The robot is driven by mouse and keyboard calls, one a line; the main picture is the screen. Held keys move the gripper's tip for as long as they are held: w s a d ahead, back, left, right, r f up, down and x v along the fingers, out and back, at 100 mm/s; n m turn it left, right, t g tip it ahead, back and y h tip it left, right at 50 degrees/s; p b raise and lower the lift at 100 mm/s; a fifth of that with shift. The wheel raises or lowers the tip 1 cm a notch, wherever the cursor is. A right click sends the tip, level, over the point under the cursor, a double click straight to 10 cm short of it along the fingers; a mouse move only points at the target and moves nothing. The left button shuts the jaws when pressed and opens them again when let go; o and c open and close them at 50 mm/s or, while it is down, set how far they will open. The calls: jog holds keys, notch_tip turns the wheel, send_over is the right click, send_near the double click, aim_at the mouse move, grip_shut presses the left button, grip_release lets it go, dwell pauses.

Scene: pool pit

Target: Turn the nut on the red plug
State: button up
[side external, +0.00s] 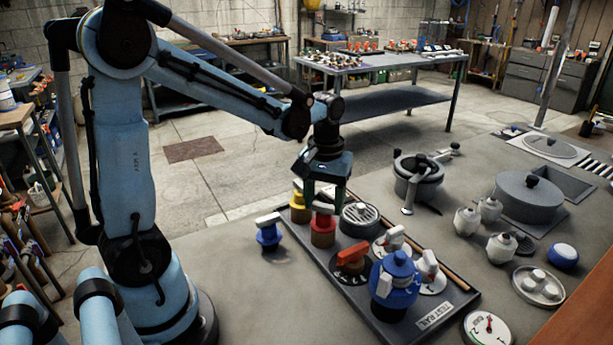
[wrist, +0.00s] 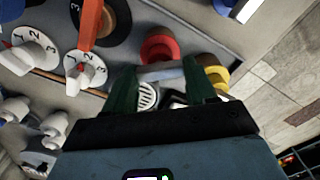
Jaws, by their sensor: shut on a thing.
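The red plug (side external: 323,226) stands on the dark test rail board (side external: 440,298), with a pale bar-shaped nut (side external: 323,208) across its top. In the wrist view the red plug (wrist: 158,45) lies just beyond the fingers, and the grey-white nut (wrist: 162,73) spans the space between them. My gripper (side external: 325,202) points down over the red plug, its green fingers around the nut. In the wrist view my gripper (wrist: 163,78) has one finger at each end of the nut, shut on it. The fingers partly hide the nut's ends.
A yellow plug (side external: 299,213) stands close behind the red one, and a round grilled drain (side external: 360,218) sits right of it. A blue plug (side external: 268,236) stands off the board to the left.

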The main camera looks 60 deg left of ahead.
jog(key=m, duration=0.4)
jog(key=shift+m, duration=0.3)
jog(key=m, duration=2)
jog(key=shift+m, duration=0.4)
jog(key=m, duration=0.4)
jog(key=shift+m, duration=0.3)
jog(key=m, duration=0.4)
jog(key=shift+m, duration=0.3)
jog(key=m, duration=0.4)
jog(key=shift+m, duration=0.4)
